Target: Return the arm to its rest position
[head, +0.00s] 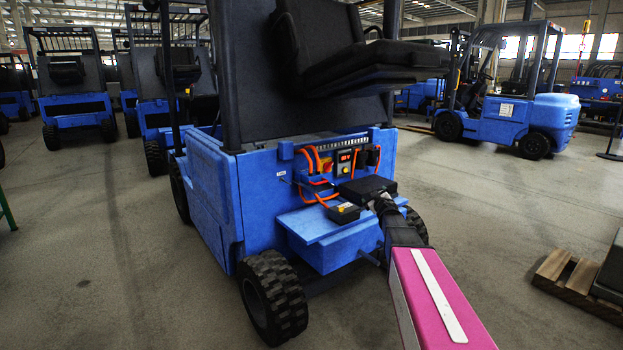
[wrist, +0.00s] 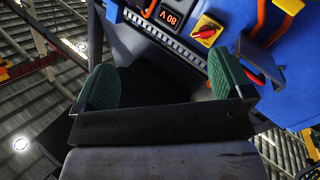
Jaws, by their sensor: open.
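My arm (head: 436,295), with a pink link and a white strip, reaches from the lower right to the rear of a blue forklift (head: 213,195). My gripper (wrist: 160,88) shows in the wrist view with its two green-padded fingers apart. The space between the fingers looks dark, and I see nothing clearly held there. In the head view the black hand (head: 368,189) is in front of the forklift's control panel, and its fingertips cannot be made out. Whether it touches anything cannot be told.
The panel carries a red-digit display (head: 347,156), a red and yellow switch (wrist: 207,30) and orange cables (head: 308,160). A small black box with a yellow button (head: 344,212) sits on the blue ledge. The seat (head: 345,50) overhangs above. A wooden pallet (head: 580,283) lies right.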

